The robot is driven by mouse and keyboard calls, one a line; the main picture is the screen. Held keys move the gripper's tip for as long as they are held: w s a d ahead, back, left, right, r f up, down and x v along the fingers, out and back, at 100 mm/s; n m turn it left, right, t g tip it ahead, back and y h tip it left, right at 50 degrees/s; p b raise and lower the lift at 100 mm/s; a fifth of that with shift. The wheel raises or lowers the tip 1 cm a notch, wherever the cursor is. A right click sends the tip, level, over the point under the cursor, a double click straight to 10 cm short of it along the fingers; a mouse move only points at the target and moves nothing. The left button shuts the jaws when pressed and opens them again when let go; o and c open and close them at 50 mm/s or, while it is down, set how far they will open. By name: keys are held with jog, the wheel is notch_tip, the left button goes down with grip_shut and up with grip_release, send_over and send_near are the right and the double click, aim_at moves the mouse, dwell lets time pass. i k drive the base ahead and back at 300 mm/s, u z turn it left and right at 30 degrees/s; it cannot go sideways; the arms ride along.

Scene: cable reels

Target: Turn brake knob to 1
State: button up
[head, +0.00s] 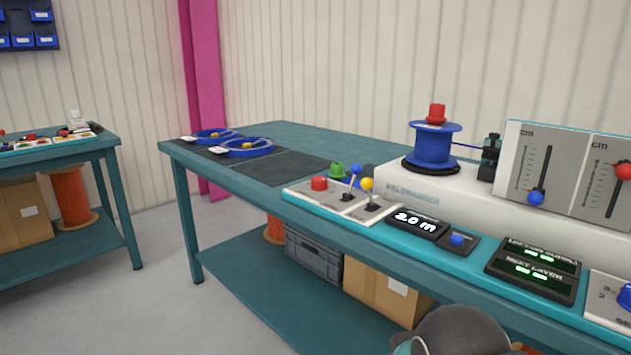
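A blue rotary knob (625,297) sits on a pale panel (606,311) at the right edge of the head view. The marks 2 and 3 show to its left, and the label below it is cut off after "SE". I cannot tell whether it is the brake knob; no label reading "brake" shows. The knob's setting cannot be read. A rounded grey part of my arm shows at the bottom edge, in front of the bench. My gripper is not in view.
The teal bench (300,139) carries a blue cable reel (433,146) with a red top, two levers, red and green buttons, and a display (416,223) reading 2.0 m. Two vertical sliders (536,196) (624,171) stand at the right. Blue cable coils (247,148) lie at the far left end.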

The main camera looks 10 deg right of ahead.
aim_at(319, 183)
jog(key=k, duration=1.25)
jog(key=u, duration=0.65)
jog(key=i, duration=0.7)
jog(key=u, duration=0.5)
jog(key=i, duration=0.7)
jog(key=z, duration=0.95)
jog(key=i, duration=0.65)
jog(key=z, duration=0.75)
